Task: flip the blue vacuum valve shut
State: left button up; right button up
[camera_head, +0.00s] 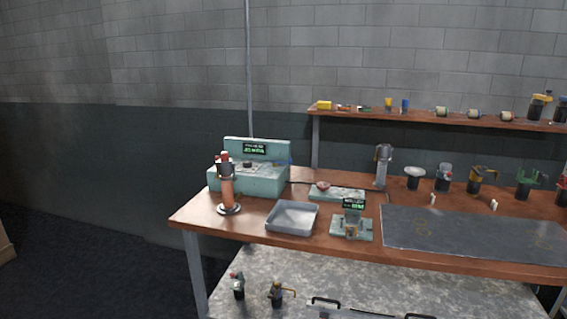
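A teal unit (262,184) with a small green-lit display (254,148) stands at the back left of the wooden bench. A small blue piece (290,161), which looks like the vacuum valve's handle, shows at the right end of the unit's top. It is too small to tell whether it is turned open or shut. A thin grey pole (249,70) rises behind the unit. Neither of my grippers is in view.
A copper-coloured cylinder (227,190) stands at the unit's front left. A grey tray (292,217) and a second small display device (352,227) sit in front. A dark mat (470,235) covers the right. Several stands line the back right, below a shelf (430,117).

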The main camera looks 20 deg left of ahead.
aim_at(289, 161)
jog(key=i, duration=0.6)
jog(key=i+j, duration=0.15)
jog(key=i, duration=0.45)
jog(key=i+z, duration=0.1)
jog(key=i, duration=0.5)
